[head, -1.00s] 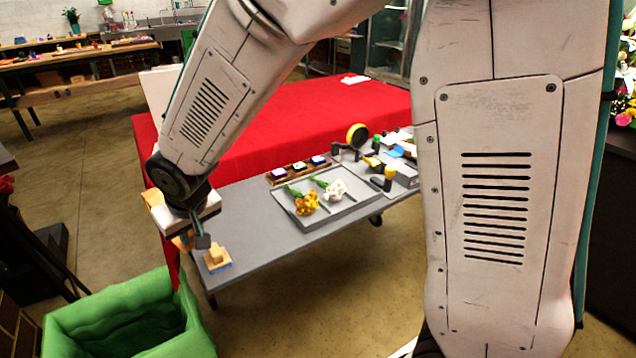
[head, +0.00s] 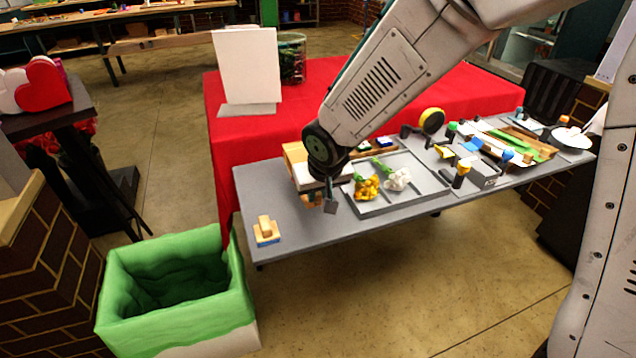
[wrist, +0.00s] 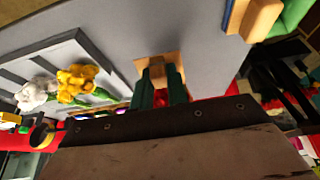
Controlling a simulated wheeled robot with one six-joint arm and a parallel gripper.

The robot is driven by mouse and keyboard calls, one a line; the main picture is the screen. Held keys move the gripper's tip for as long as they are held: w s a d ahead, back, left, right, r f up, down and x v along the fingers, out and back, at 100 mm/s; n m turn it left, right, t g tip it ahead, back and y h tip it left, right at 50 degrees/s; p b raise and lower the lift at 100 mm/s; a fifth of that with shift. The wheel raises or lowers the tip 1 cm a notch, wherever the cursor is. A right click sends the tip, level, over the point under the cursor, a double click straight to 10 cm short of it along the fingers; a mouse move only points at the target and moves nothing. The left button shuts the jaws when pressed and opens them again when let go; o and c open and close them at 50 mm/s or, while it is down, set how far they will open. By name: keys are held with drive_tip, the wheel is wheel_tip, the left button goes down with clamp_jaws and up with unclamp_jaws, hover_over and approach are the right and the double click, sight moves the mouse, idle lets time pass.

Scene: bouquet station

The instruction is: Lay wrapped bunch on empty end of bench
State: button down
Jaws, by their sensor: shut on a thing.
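My gripper (head: 322,198) is over the left part of the grey bench (head: 345,228), left of the flower tray. In the wrist view its dark green fingers (wrist: 160,92) are shut on a tan piece (wrist: 160,68), which I take to be part of the wrapped bunch. Most of it is hidden by the fingers and wrist, and I cannot make out any flowers in it. In the head view a tan part (head: 294,156) shows behind the wrist. I cannot tell whether the held thing touches the bench. Bare grey surface lies around the gripper.
A wooden block with a blue base (head: 266,231) sits at the bench's left end. A grey tray (head: 420,185) holds yellow flowers (head: 367,188) and white flowers (head: 397,179). A green bin (head: 180,285) stands at front left. A red-covered table (head: 225,130) is behind.

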sight(319, 205)
drive_tip(key=shift+f, duration=2.35)
drive_tip(key=shift+s, duration=0.1)
drive_tip(key=shift+f, duration=0.2)
drive_tip(key=c, duration=0.9)
unclamp_jaws()
drive_tip(key=shift+r, duration=0.1)
